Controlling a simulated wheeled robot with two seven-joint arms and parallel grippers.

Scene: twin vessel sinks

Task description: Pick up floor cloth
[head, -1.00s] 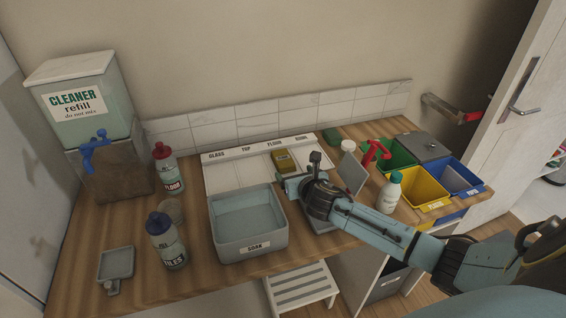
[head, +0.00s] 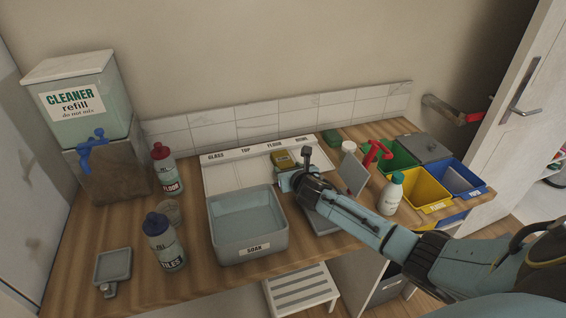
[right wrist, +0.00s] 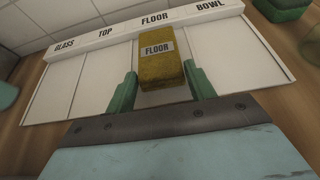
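The floor cloth (right wrist: 160,60) is a folded yellow cloth with a "FLOOR" label, lying in the FLOOR section of the white sorting tray (right wrist: 80,87). In the head view the cloth (head: 281,160) sits just beyond my right gripper and is partly covered by it. In the right wrist view my right gripper (right wrist: 160,92) is open, with its two green fingers on either side of the cloth's near end. I cannot tell whether they touch it. My left gripper is out of view.
A grey SOAK basin (head: 250,249) with liquid stands left of my right gripper. Bottles (head: 168,242) and a cleaner dispenser (head: 85,110) stand further left. A white bottle (head: 390,195) and coloured bins (head: 425,190) stand to the right.

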